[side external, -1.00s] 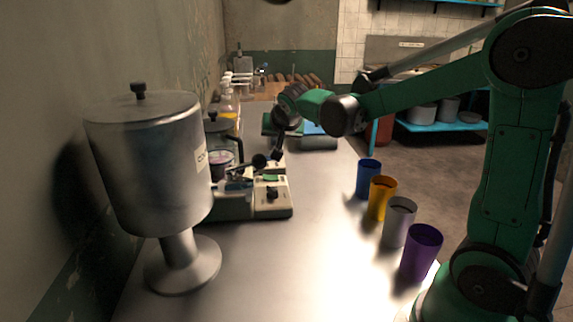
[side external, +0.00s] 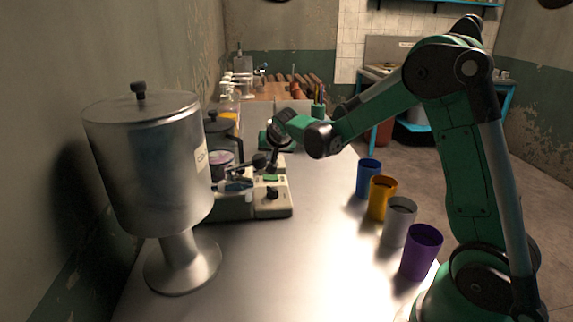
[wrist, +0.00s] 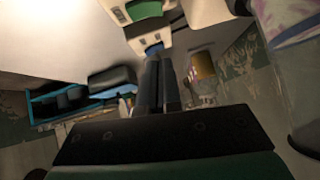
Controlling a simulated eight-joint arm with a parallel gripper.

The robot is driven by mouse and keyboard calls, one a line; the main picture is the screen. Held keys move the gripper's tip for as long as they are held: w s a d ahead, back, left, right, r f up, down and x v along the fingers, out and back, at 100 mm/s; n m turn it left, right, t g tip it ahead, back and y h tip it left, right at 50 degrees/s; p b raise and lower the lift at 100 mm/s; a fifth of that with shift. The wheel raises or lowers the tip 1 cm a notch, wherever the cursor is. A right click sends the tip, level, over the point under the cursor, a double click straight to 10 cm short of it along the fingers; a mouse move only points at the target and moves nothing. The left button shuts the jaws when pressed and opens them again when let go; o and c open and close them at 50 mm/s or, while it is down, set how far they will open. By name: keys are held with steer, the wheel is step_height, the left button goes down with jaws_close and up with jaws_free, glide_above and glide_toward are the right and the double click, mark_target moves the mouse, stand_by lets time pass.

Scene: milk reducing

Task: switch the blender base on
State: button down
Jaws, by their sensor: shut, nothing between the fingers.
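A cream blender base (side external: 271,204) with a black knob and a green part on top stands on the counter beside the metal urn. In the wrist view a cream housing (wrist: 145,33) with a green part lies just beyond my fingertips; a small blue part (wrist: 154,49) shows at the tips. A clear jug (wrist: 295,70) fills the right of the wrist view. I cannot tell whether the tips touch anything.
A large metal urn (side external: 150,160) stands at the left front. Blue (side external: 368,180), yellow (side external: 381,199), grey (side external: 398,223) and purple (side external: 421,253) cups line the counter's right edge. Bottles (side external: 228,103) stand behind. The counter between base and cups is clear.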

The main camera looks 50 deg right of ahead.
glide_above(274, 183)
steer(key=f, duration=0.3)
steer(key=w+f, duration=0.1)
steer(key=shift+a+f, duration=0.3)
steer(key=shift+a, duration=0.05)
steer(key=shift+a+f, duration=0.1)
steer(key=shift+f, duration=0.7)
steer(key=shift+w+f+g, duration=0.1)
steer(key=shift+f+g, duration=0.1)
steer(key=shift+g, duration=0.1)
steer(key=shift+s+d, duration=0.55)
steer(key=shift+s, duration=0.1)
steer(key=shift+r, duration=0.1)
